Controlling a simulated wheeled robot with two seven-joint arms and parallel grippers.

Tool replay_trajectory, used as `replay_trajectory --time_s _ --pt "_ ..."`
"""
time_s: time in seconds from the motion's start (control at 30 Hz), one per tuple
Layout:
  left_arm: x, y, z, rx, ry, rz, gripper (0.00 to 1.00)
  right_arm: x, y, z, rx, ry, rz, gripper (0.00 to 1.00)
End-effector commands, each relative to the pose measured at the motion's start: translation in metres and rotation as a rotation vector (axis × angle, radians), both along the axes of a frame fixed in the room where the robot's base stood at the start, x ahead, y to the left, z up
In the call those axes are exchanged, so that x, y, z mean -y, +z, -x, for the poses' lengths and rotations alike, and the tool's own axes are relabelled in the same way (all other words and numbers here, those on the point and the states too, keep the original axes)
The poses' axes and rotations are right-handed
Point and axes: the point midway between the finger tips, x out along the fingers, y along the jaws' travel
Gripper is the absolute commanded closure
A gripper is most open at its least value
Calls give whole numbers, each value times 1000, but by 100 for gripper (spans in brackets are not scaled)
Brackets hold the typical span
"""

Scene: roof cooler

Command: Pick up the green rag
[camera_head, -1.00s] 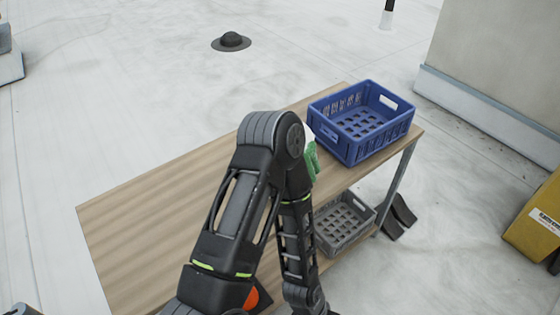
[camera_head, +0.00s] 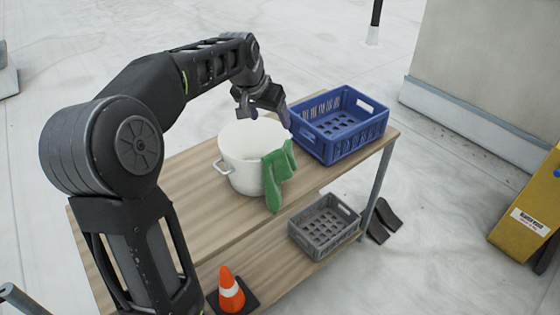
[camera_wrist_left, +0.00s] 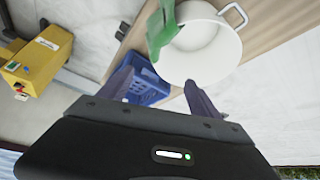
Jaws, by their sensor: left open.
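The green rag (camera_head: 278,175) hangs over the right rim of a white pot (camera_head: 238,172) on the wooden table, with its lower end down the pot's outside. My left gripper (camera_head: 262,118) is open and empty, above the pot's far side and close to the blue crate. In the left wrist view the rag (camera_wrist_left: 160,32) lies over the rim of the pot (camera_wrist_left: 205,55), beyond the open fingers (camera_wrist_left: 158,88) and apart from them. My right gripper is not in view.
A blue crate (camera_head: 310,143) stands on the table's right end, beside the pot. A grey crate (camera_head: 325,228) and an orange cone (camera_head: 230,290) are at a lower level. The table top (camera_head: 190,180) left of the pot is bare. A yellow box (camera_head: 520,215) stands at right.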

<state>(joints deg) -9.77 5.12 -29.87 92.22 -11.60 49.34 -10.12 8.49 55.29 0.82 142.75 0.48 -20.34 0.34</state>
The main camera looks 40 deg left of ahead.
Motion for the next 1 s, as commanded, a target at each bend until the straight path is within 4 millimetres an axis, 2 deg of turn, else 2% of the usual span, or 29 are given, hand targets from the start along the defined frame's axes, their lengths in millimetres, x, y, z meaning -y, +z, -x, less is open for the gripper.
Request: replay_trajectory --time_s 0.1,0.2,0.67,1.0 --pt "4 -7 21 -104 -31 7 27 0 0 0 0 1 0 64" --pt "7 -10 28 -137 -44 14 27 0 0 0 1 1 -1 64" --pt "8 -18 25 -137 -48 14 27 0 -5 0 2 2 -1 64" --pt "7 -58 12 -138 -48 14 27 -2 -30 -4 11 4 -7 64"
